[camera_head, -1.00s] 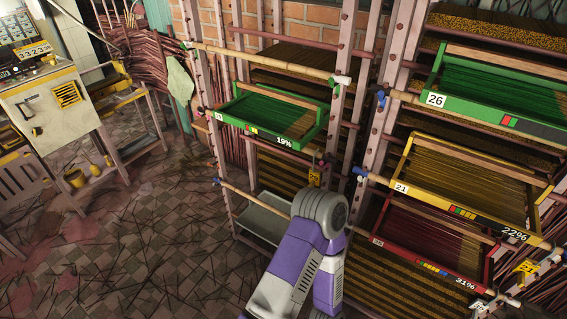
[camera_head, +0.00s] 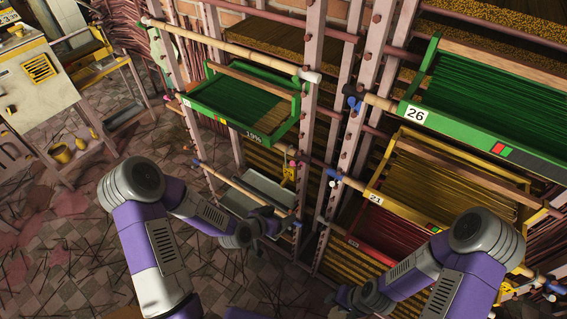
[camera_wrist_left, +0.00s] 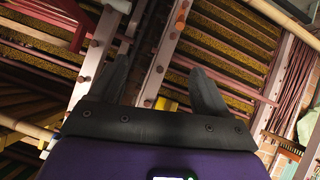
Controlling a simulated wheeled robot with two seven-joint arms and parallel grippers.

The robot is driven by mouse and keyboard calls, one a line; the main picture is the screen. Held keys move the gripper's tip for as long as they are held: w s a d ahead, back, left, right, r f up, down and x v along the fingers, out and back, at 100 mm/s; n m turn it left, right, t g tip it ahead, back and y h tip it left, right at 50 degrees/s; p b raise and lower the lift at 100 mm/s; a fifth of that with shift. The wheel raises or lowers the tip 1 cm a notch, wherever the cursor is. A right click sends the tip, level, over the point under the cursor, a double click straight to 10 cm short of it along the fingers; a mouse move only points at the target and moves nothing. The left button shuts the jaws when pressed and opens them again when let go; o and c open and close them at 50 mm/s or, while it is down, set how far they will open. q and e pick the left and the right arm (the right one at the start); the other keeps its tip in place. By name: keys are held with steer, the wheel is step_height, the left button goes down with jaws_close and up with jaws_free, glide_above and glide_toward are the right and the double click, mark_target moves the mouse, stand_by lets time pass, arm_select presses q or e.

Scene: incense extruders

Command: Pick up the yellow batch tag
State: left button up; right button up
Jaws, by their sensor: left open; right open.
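A small yellow tag (camera_head: 289,173) hangs by the post of the middle rack, below the green tray. My left gripper (camera_head: 276,222) is in front of that rack, below and slightly left of the tag and apart from it. In the left wrist view its two fingers (camera_wrist_left: 163,75) are spread with nothing held between them. A small yellow patch (camera_wrist_left: 166,104) shows between them, low by the post; I cannot tell whether it is the tag. My right gripper (camera_head: 346,298) is low in the head view, right of the left one, small and dark, with no held object visible.
A green tray (camera_head: 190,104) marked 19% sits on the middle rack, with a grey tray (camera_head: 236,200) below. The right rack holds a green tray (camera_head: 480,133) marked 26, a yellow tray (camera_head: 392,204) and a red tray (camera_head: 368,248). Rack posts and poles stand close to both arms.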

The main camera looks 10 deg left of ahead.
mark_target(284, 180)
arm_select(q)
steer(key=w+a+r+m+t, duration=0.2)
steer(key=w+a+r+t, duration=0.1)
steer(key=w+r, duration=0.3)
steer(key=x, duration=0.5)
steer(key=shift+w+d, duration=0.1)
steer(key=shift+w, duration=0.1)
steer(key=c, duration=1.2)
arm_select(e)
steer(key=shift+r, duration=0.3)
arm_select(q)
steer(key=shift+o, duration=0.2)
steer(key=shift+r, duration=0.1)
